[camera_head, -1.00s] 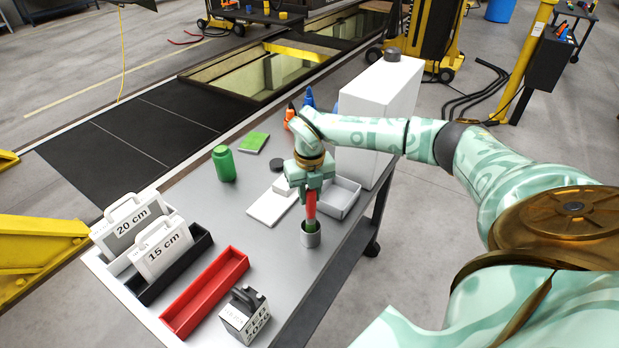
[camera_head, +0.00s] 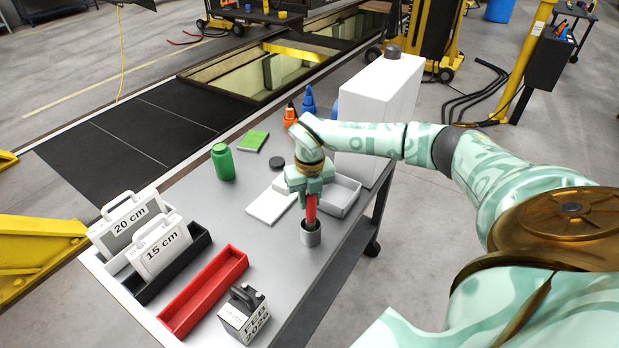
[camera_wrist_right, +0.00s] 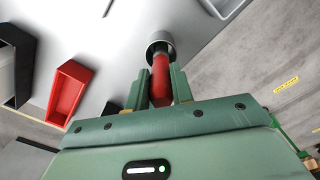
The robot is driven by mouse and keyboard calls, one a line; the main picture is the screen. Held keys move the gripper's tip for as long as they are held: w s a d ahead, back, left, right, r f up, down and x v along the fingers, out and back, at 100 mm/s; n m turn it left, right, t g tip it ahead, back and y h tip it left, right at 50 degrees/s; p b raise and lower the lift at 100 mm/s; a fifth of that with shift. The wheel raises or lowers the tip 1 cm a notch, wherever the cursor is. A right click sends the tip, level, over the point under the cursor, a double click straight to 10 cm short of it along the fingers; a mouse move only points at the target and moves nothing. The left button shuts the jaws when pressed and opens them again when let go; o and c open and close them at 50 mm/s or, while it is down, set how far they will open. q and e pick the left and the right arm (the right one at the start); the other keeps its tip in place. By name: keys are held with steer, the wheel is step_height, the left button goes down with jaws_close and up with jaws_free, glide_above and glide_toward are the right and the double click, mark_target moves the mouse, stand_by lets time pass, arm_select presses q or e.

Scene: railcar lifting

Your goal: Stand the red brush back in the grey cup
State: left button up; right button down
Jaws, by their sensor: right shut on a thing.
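The red brush (camera_head: 311,210) is held upright by my right gripper (camera_head: 311,197), which is shut on it. The lower end of the brush is inside the mouth of the grey cup (camera_head: 311,237), near the table's right edge. In the right wrist view the red brush (camera_wrist_right: 161,72) runs between the two fingers (camera_wrist_right: 160,90) into the grey cup (camera_wrist_right: 158,40). The cup hides the brush's lower end, so I cannot tell whether it touches the bottom. My left gripper is not in view.
On the grey table (camera_head: 185,190) a red tray (camera_head: 205,292), a black-and-white block (camera_head: 243,314) and labelled cases (camera_head: 160,246) stand to the left. A white box (camera_head: 375,115) and an open grey tray (camera_head: 343,195) are behind the cup.

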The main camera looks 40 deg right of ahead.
steer(key=shift+f, duration=0.5)
steer(key=c, duration=1.1)
jaws_free()
step_height(320, 180, up, 16)
steer(key=shift+r+p, duration=0.15)
steer(key=shift+p, duration=0.45)
